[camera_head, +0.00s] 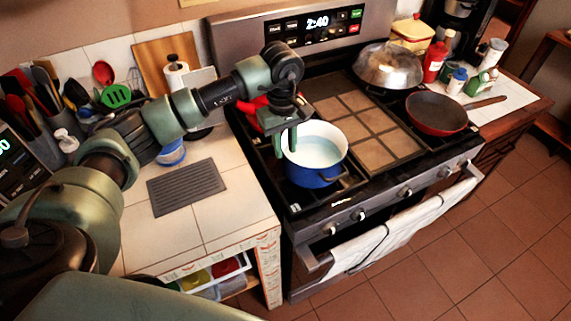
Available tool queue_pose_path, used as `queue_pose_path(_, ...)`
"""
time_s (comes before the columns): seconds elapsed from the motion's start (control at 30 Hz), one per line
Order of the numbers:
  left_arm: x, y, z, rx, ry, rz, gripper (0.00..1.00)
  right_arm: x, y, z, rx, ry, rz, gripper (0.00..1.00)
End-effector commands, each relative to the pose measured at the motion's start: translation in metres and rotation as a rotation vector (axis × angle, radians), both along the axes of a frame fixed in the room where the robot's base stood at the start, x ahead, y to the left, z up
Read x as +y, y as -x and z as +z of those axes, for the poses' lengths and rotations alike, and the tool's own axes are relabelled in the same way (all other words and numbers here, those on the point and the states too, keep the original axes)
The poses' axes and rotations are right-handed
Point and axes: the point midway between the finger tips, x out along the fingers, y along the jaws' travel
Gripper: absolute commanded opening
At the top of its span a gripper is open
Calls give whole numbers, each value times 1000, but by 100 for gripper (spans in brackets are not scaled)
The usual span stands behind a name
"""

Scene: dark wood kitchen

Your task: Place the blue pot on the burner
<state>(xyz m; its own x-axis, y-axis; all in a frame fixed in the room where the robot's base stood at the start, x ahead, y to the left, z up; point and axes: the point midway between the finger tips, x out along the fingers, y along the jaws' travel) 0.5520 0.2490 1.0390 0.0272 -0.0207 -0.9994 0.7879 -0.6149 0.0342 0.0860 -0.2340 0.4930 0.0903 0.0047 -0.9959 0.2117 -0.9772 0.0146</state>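The blue pot (318,178) has a white inside and sits upright on the front left part of the stove (345,205). Its base hides the burner under it, so I cannot tell how well the two line up. My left gripper (286,148) points down at the pot's left rim, with one finger seeming to be inside the rim and the other outside. I cannot tell whether the fingers are shut on the rim. My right gripper is not in view.
A red kettle-like item (256,112) stands behind my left gripper. A domed metal lid (388,68) and a red frying pan (437,112) occupy the stove's right side. The tiled middle (365,125) is clear. A dark ridged mat (186,187) lies on the left counter.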

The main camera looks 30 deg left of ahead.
Motion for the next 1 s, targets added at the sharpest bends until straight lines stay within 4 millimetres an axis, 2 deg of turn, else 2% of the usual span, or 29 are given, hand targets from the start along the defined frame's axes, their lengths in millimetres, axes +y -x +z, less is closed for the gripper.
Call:
queue_pose_path(0.03, 0, -1, 8, -5, 0, 0, 24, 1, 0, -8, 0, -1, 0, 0)
queue_pose_path(0.1, 1, 0, 19, -4, -1, 0, 24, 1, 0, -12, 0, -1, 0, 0)
queue_pose_path(0.3, 1, 1, 38, -1, 1, 0, 24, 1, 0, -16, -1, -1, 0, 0)
queue_pose_path(0.83, 0, 1, 40, 0, 2, 0, 24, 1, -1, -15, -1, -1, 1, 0)
queue_pose_path(0.93, -13, 3, 35, -2, 45, -3, 24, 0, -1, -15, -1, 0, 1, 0)
queue_pose_path(1.0, -38, 5, 27, -8, 126, -2, 24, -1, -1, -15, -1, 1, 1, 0)
